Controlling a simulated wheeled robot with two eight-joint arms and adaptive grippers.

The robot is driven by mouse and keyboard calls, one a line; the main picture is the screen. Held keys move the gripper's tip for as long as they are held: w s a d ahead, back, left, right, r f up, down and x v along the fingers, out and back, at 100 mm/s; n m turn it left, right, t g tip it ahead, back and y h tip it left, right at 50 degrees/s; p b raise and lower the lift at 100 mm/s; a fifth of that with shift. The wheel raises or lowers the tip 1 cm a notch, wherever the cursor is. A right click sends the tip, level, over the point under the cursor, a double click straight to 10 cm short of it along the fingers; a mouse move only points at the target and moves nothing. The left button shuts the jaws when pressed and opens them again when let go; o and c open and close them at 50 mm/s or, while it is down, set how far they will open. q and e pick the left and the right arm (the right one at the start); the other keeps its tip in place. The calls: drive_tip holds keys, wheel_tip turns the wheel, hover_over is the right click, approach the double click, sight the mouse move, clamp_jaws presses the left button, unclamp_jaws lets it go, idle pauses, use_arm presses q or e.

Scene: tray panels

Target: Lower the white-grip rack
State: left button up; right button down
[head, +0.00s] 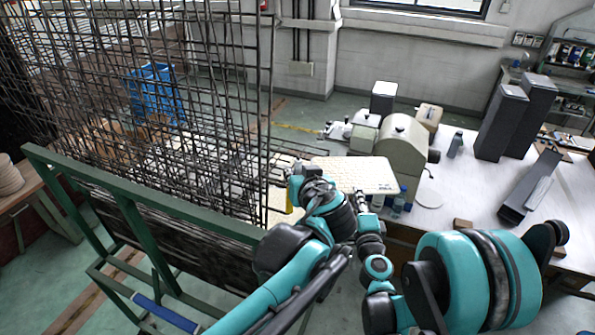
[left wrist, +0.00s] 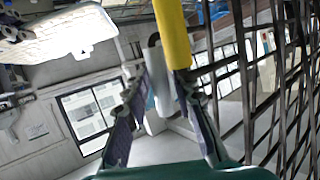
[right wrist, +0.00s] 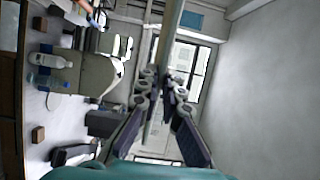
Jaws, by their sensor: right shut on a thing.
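A pale, dotted rack panel (head: 350,174) lies nearly flat beside the workbench in the head view. It also shows at the upper left of the left wrist view (left wrist: 62,36). My right gripper (head: 361,199) is at the panel's near edge. Its fingers (right wrist: 163,95) are closed on a pale grey bar (right wrist: 168,45), perhaps the white grip. My arms hide part of the near edge.
A tall wire mesh (head: 215,120) on a green frame (head: 150,196) blocks the left. The white workbench (head: 470,205) at right holds a beige machine (head: 402,148), dark grey boxes (head: 502,122) and bottles (head: 398,203).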

use_arm(q)
drive_tip(key=shift+s, duration=0.1)
clamp_jaws()
